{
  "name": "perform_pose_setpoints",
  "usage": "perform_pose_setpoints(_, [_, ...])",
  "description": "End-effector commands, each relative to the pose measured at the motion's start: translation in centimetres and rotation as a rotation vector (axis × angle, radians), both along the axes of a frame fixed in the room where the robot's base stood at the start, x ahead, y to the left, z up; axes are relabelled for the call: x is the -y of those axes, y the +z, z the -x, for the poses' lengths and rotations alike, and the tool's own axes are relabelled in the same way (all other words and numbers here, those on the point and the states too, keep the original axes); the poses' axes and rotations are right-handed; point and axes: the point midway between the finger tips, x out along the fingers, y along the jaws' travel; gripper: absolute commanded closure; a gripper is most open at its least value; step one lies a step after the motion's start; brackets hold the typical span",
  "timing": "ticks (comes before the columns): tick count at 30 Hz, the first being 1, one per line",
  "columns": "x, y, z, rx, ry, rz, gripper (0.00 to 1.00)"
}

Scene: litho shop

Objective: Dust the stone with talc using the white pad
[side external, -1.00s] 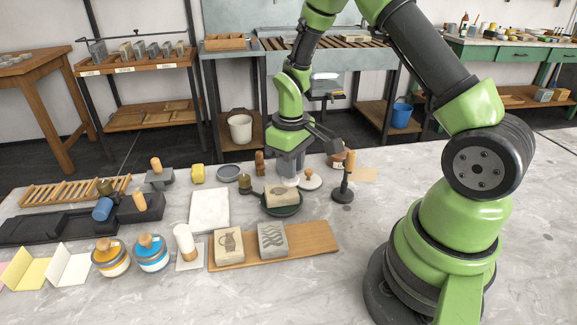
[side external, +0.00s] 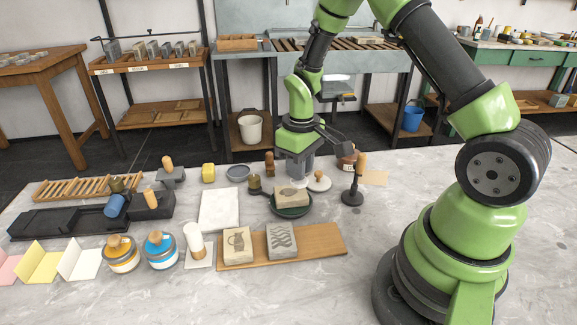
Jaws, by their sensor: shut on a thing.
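My gripper (side external: 298,172) is low over the bench, just behind the stone in the dish. It is shut on a pale, whitish thing, mostly hidden by the fingers; I cannot tell if it is the white pad. A white disc with a wooden knob (side external: 319,183) lies on the bench just right of the gripper. A beige stone (side external: 291,195) with a faint mark lies in a dark green round dish (side external: 303,211). Two more stones, one with a jug drawing (side external: 237,245) and one with wavy lines (side external: 281,240), lie on a wooden board (side external: 325,243). No talc is clearly visible.
A dark stand with a wooden handle (side external: 354,185) and a labelled brown jar (side external: 346,158) stand right of the dish. A white slab (side external: 219,209), ink jars (side external: 161,251) and a white roller (side external: 194,238) are left.

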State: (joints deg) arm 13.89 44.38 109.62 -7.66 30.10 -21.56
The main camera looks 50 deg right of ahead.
Motion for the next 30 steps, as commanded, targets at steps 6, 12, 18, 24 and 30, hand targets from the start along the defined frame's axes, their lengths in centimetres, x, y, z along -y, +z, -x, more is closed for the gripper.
perform_pose_setpoints(6, [0.6, 0.2, 0.4, 0.002, 0.001, 0.001, 0.99])
perform_pose_setpoints(12, [0.6, 2.2, 0.4, 0.004, 0.001, 0.001, 0.99])
perform_pose_setpoints(18, [0.6, 4.0, 0.4, 0.004, 0.000, 0.001, 0.99])
perform_pose_setpoints(24, [0.6, 5.7, 0.4, 0.002, 0.001, 0.001, 0.99])
perform_pose_setpoints(30, [0.6, 6.5, 0.5, 0.001, 0.000, 0.000, 0.99])
